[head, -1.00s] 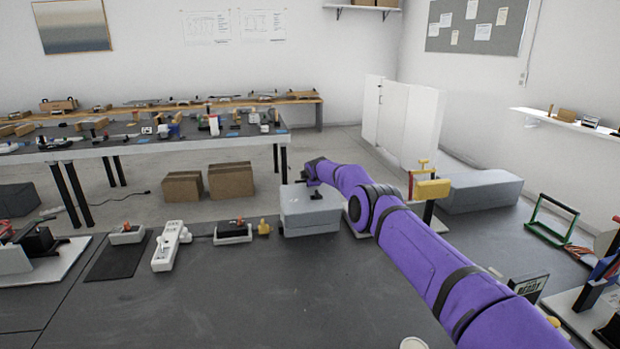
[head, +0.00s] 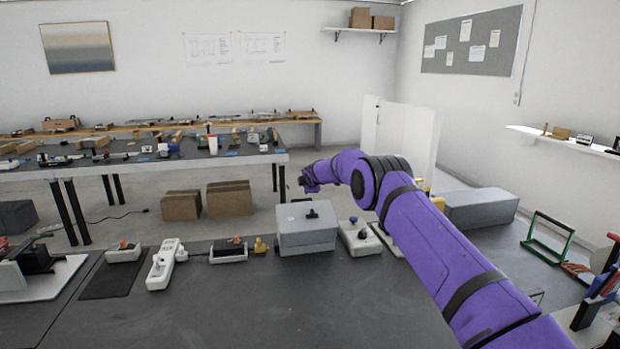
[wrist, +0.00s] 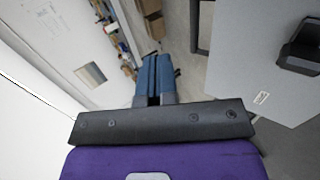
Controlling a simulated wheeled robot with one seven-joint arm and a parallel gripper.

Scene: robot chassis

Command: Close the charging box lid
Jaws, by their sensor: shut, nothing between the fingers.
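The grey charging box (head: 306,240) stands near the far edge of the dark table. My gripper (head: 305,186) is above the box, apart from the handle. Its blue fingers (wrist: 156,72) are together with nothing between them.
A white device with a dark knob (head: 360,236) stands right of the box. A small yellow piece (head: 261,246), a black-topped tray (head: 229,251) and a white power strip (head: 165,265) are to the left. The table's front middle is clear.

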